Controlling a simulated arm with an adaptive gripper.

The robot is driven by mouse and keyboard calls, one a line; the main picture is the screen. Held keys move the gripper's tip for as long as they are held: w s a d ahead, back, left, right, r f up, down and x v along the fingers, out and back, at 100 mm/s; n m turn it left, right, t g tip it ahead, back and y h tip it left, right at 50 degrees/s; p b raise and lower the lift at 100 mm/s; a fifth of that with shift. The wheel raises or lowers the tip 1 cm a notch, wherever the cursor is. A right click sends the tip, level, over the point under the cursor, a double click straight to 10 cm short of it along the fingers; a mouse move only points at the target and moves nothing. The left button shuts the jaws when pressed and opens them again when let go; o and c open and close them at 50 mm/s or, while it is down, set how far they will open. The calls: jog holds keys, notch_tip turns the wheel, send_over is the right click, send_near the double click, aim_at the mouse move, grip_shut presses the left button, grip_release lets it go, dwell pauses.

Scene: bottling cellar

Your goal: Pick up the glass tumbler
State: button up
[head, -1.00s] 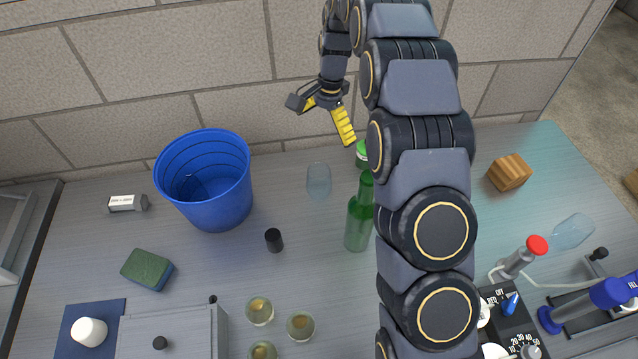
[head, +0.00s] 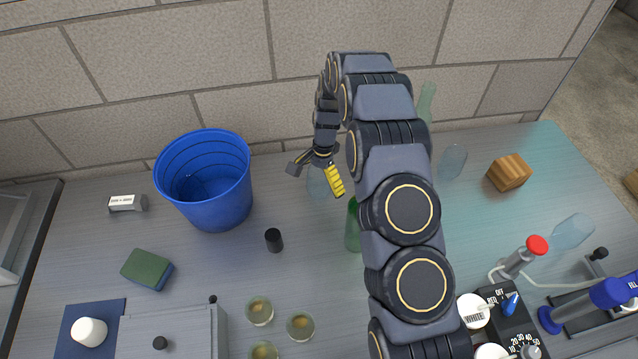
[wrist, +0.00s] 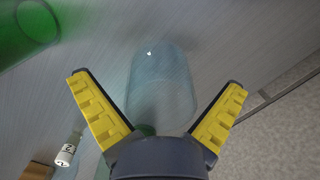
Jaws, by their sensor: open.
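A clear bluish glass tumbler (head: 318,186) stands on the bench between the blue bucket and the green bottle, partly hidden by my gripper in the head view. My gripper (head: 315,179) is open with yellow-padded fingers, pointing down close over the tumbler. In the wrist view the tumbler (wrist: 162,88) lies between and beyond the spread fingers of my gripper (wrist: 160,105), and its near end is partly hidden by the gripper's body. I cannot tell whether a finger touches it.
A blue bucket (head: 204,200) stands left of the tumbler. A green bottle (head: 353,232), partly behind my arm, is close on the right. A black cylinder (head: 273,240) and several small filled glasses (head: 260,311) are nearer. A stone wall (head: 230,60) rises behind.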

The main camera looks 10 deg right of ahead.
jog(key=c, duration=1.2)
jog(key=shift+r, duration=0.1)
jog(key=shift+c, duration=0.2)
